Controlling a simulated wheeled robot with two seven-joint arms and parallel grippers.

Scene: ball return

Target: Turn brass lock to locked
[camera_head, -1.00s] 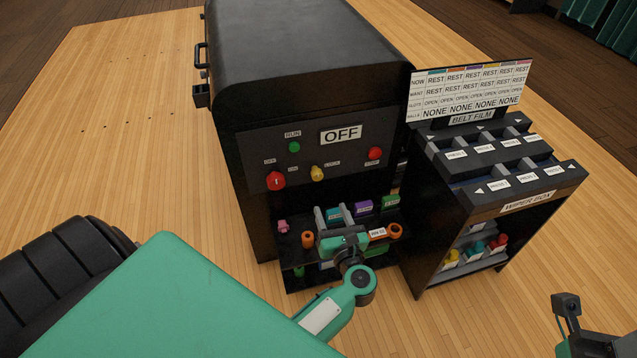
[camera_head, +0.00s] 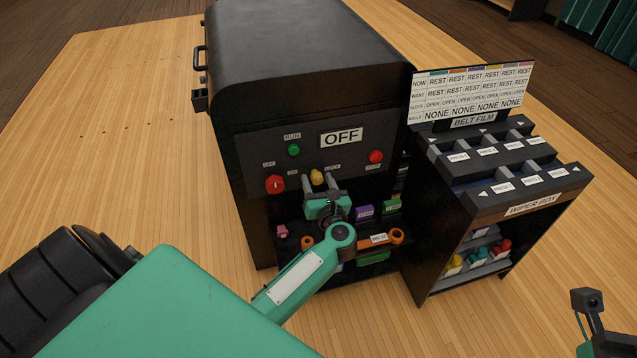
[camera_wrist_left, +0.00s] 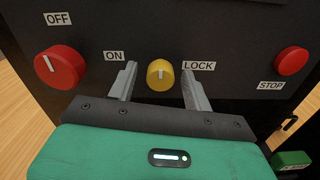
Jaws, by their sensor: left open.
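The brass lock (camera_head: 317,177) is a round yellow knob on the black machine's front panel, below the OFF sign. In the left wrist view the brass lock (camera_wrist_left: 160,74) has a pale mark pointing straight up, with an ON label to its left and a LOCK label to its right. My left gripper (camera_head: 318,183) is open, with one finger on each side of the knob. In the left wrist view the left gripper (camera_wrist_left: 160,80) shows gaps between both fingers and the knob. My right gripper (camera_head: 585,300) shows partly at the lower right, far from the panel.
A red knob (camera_head: 275,184) by an OFF label sits left of the lock. A red STOP button (camera_head: 376,157) is to its right and a green RUN button (camera_head: 294,150) above left. A shelf (camera_head: 350,240) with coloured items lies below. The wiper box (camera_head: 500,200) stands right.

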